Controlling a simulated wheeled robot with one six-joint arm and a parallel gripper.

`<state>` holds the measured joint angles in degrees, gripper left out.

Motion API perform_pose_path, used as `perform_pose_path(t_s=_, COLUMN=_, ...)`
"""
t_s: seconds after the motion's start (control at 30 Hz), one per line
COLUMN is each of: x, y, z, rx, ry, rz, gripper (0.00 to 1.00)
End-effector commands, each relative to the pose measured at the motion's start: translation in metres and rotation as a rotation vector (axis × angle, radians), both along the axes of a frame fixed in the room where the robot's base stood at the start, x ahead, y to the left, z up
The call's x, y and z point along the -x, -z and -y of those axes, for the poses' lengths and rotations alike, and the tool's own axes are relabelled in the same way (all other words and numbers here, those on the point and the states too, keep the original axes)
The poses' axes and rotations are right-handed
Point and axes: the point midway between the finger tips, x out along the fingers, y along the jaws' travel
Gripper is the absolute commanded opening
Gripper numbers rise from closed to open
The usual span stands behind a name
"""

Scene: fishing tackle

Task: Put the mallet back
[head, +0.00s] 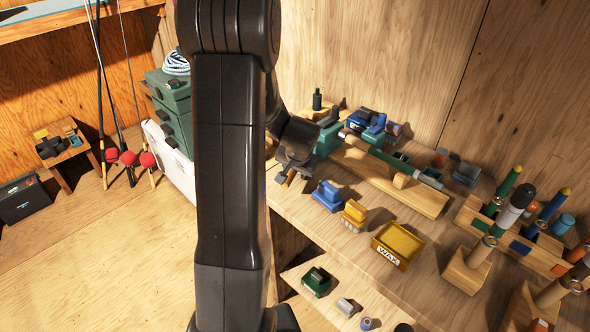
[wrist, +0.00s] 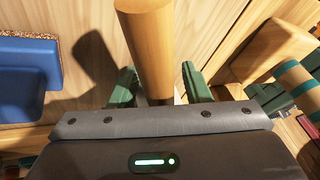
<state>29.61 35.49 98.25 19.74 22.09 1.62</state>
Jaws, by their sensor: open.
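A light wooden cylinder (wrist: 148,45), which looks like the mallet's handle, shows at the top middle of the wrist view. Its near end lies between the two green fingers of my gripper (wrist: 158,86). The fingers are open, one on each side of it, and I see a gap beside it. I cannot tell whether it touches either finger. The mallet's head is not clear in either view. In the head view my gripper (head: 286,178) is over the left end of the workbench (head: 340,224), and the mallet is hidden or too small to make out there.
A blue block (head: 327,195) lies right of my gripper, with a yellow-topped block (head: 353,214) and a yellow WAX tray (head: 397,245) beyond. A wooden stand (head: 385,178) holds a green rod behind. Upright handled tools (head: 512,210) crowd the right. The bench's front left is fairly clear.

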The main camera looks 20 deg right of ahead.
Motion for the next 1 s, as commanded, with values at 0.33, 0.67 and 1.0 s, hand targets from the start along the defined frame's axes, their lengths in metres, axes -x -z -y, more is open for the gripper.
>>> perform_pose_path(t_s=0.33, x=0.009, y=-0.025, z=-0.002, rx=0.002, ry=0.000, rz=0.004, gripper=0.43)
perform_pose_path(t_s=0.67, x=0.035, y=-0.077, z=-0.007, rx=0.002, ry=0.001, rz=0.005, gripper=0.43)
perform_pose_path(t_s=1.0, x=0.050, y=-0.108, z=-0.012, rx=0.002, ry=0.000, rz=0.001, gripper=0.43)
